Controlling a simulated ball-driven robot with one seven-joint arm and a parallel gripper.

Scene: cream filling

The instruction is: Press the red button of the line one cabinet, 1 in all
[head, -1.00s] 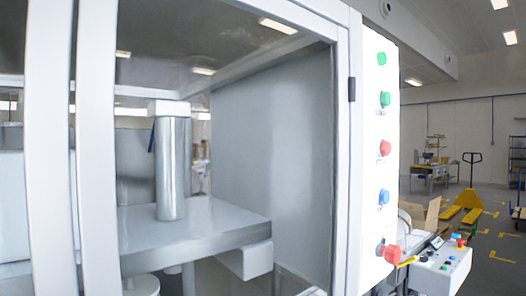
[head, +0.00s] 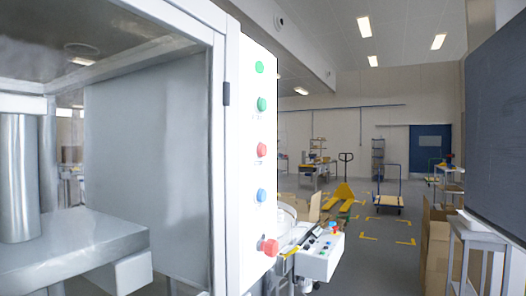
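The tall white control panel (head: 254,115) stands at the corner of a glass-fronted machine cabinet in the middle of the head view. On it, from top to bottom, are a green lamp (head: 259,67), a green button (head: 262,104), a red button (head: 262,149), a blue button (head: 261,195) and a larger red mushroom knob (head: 269,247) near the bottom. Labels by the buttons are too small to read. My gripper is not in view, so where it is relative to the panel cannot be seen.
A white control box (head: 319,256) with coloured buttons stands low beside the cabinet. A yellow pallet jack (head: 341,194) and a blue-railed trolley (head: 388,201) stand behind. Cardboard boxes (head: 437,245) and a dark screen (head: 497,130) are at right.

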